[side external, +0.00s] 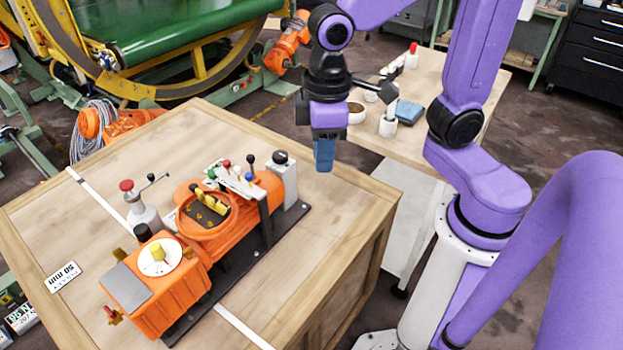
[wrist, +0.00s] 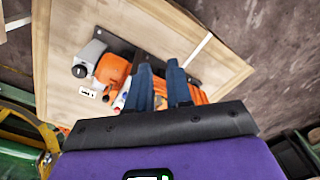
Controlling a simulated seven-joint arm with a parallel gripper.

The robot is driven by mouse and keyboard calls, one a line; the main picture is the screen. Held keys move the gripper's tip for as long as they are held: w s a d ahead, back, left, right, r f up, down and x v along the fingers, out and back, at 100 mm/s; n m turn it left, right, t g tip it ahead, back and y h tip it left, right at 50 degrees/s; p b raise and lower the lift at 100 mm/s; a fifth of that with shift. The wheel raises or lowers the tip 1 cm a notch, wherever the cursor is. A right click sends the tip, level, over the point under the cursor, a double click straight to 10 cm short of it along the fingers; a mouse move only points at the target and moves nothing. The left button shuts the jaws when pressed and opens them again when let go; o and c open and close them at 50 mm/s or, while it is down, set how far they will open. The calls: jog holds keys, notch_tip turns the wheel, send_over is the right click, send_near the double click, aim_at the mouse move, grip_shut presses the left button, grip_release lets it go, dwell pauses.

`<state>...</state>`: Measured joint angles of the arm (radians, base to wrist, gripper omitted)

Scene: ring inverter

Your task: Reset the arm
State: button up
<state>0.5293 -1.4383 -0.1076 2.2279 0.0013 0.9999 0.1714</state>
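My gripper (side external: 323,168) hangs from my purple arm with its blue fingers pointing down. In the side external view it is above the right back edge of the wooden crate table (side external: 345,205), in the air and clear of the orange ring inverter machine (side external: 180,285). In the wrist view the two blue fingers (wrist: 160,68) stand apart with a narrow gap, and I see nothing held between them. The machine also shows behind the fingers in the wrist view (wrist: 113,70), partly hidden by them. It has an orange ring, coloured knobs and levers on a dark base plate.

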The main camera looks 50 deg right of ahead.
jog(key=s+d+f+n, duration=0.2)
jog(key=s+d+n, duration=0.2)
jog(key=s+d, duration=0.3)
jog(key=s, duration=0.3)
jog(key=shift+f, duration=0.3)
